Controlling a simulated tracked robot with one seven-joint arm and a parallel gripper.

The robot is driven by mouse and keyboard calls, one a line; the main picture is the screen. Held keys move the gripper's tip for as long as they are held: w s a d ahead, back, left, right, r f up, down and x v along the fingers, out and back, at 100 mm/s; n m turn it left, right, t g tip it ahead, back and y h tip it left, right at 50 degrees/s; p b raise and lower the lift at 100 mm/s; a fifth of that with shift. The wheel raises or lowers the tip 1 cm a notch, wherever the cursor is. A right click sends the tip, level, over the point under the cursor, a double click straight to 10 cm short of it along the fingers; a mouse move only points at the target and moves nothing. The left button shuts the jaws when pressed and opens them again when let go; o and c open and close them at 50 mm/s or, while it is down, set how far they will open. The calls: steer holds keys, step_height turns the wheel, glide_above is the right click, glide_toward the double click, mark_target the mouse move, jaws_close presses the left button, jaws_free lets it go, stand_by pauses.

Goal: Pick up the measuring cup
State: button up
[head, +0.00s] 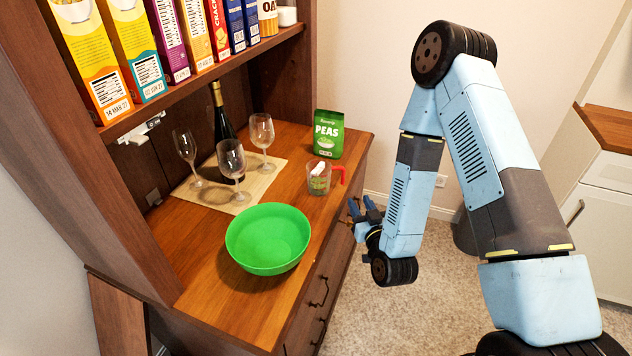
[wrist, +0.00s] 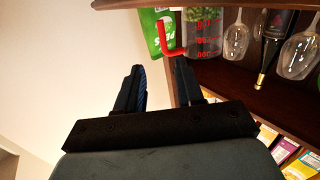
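The measuring cup (head: 319,178) is clear with a red handle and stands on the wooden counter of the hutch, near its front edge. Its handle points right, and something pale shows in or behind its top. In the wrist view the measuring cup (wrist: 203,32) is near the top, upside down, with red markings and its red handle on the left. My gripper (head: 362,208) is in front of the counter's edge, nearer than the cup and apart from it. In the wrist view my gripper (wrist: 158,75) has its two dark fingers apart, with nothing between them.
A green peas bag (head: 327,134) stands just behind the cup. A green bowl (head: 267,240) is on the counter at the near left. Several wine glasses (head: 231,162) and a dark bottle (head: 222,120) stand on a mat (head: 262,183). Cereal boxes (head: 90,60) fill the shelf above.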

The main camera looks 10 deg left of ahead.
mark_target(344, 176)
steer(key=shift+r+x, duration=0.15)
steer(key=shift+x, duration=3.25)
steer(key=shift+r+x, duration=0.15)
steer(key=shift+x, duration=3.3)
steer(key=shift+s+a, duration=0.1)
steer(key=shift+a, duration=0.05)
jaws_close()
